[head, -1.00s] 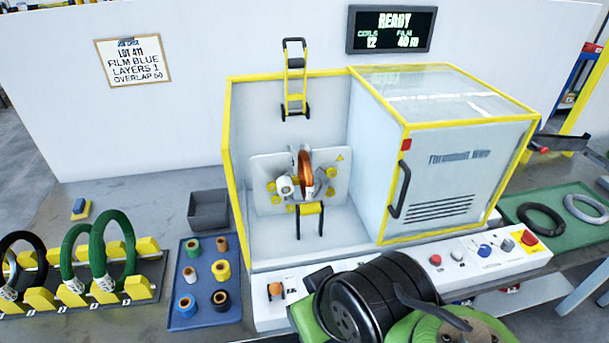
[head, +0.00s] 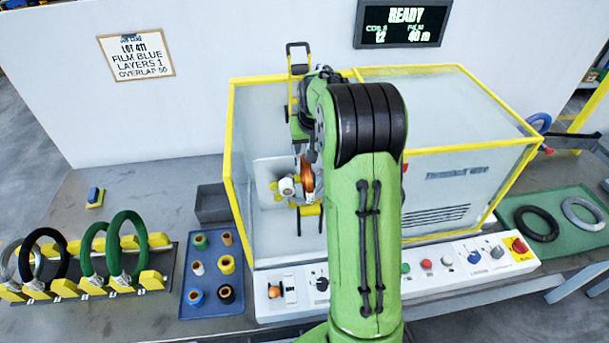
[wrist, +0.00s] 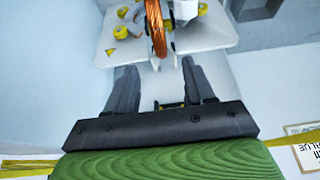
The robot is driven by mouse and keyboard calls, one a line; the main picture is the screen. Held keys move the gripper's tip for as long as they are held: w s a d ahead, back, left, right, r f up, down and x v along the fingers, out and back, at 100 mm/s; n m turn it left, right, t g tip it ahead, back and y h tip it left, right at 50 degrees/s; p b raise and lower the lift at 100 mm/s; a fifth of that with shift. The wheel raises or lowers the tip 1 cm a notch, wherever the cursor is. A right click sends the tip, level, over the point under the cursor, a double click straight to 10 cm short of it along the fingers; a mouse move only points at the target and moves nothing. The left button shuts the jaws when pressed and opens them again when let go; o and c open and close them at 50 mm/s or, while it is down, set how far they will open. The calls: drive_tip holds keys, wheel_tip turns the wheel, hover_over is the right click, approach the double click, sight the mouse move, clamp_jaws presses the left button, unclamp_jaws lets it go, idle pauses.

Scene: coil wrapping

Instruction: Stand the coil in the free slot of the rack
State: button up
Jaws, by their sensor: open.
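The copper-coloured coil (head: 307,180) stands upright in the wrapping machine, against the pale plate with yellow rollers. It also shows at the top of the wrist view (wrist: 155,28). My gripper (wrist: 160,72) is open and empty, with its two dark fingers pointing toward the coil. The coil is just beyond the fingertips, roughly in line with the gap between them, apart from them. In the head view my green arm hides most of the gripper. The rack (head: 153,279) at the left holds a grey, a black and two green rings upright. I cannot tell exactly which slot is free.
The machine's yellow-edged walls (head: 232,130) and its closed hood (head: 465,150) flank the coil. A blue tray of tape rolls (head: 208,307) and a grey bin (head: 212,204) lie between rack and machine. A green mat (head: 555,205) with rings is at right.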

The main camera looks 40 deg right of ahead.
sight(308, 164)
drive_tip(key=x, duration=0.6)
drive_tip(key=shift+w+d, duration=0.15)
drive_tip(key=shift+d, duration=0.05)
drive_tip(key=p+x, duration=0.1)
drive_tip(key=x, duration=0.3)
drive_tip(key=shift+f, duration=0.4)
drive_tip(key=shift+w+d+f, duration=0.1)
drive_tip(key=shift+w+f, duration=0.1)
drive_tip(key=shift+f, duration=0.1)
drive_tip(key=shift+s+r, duration=0.1)
drive_tip(key=shift+s, duration=0.05)
drive_tip(key=shift+c, duration=1.1)
clamp_jaws()
